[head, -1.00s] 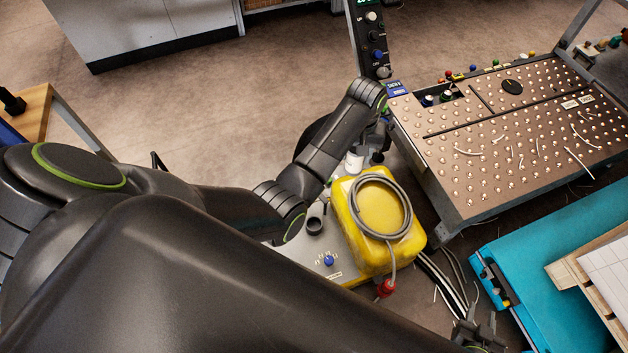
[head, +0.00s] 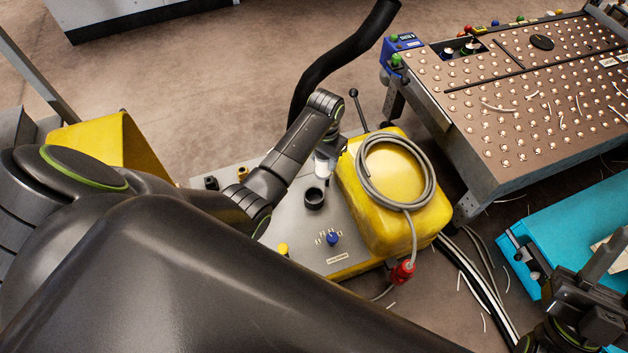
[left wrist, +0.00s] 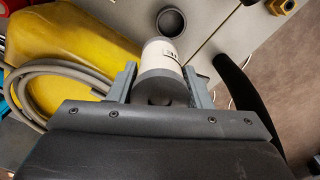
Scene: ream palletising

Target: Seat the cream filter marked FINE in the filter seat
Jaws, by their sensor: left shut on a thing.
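My left gripper (head: 329,152) is shut on a pale cylindrical filter (head: 322,167). In the left wrist view the filter (left wrist: 160,68) sits between the two fingers, with small dark print on its side that I cannot read. The filter seat, a dark round open cup (head: 314,198), stands on the grey machine top. The filter is above and just behind it in the head view, apart from it. In the left wrist view the seat (left wrist: 171,22) lies just beyond the filter's far end and looks empty. My right gripper (head: 582,288) is at the lower right, partly cut off.
A yellow case (head: 378,226) with a coiled grey cable stands right beside the seat. A blue knob (head: 332,238) and a yellow knob (head: 283,249) are in front. A black lever (head: 357,108) rises behind. A ball-studded table (head: 540,110) is at the right.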

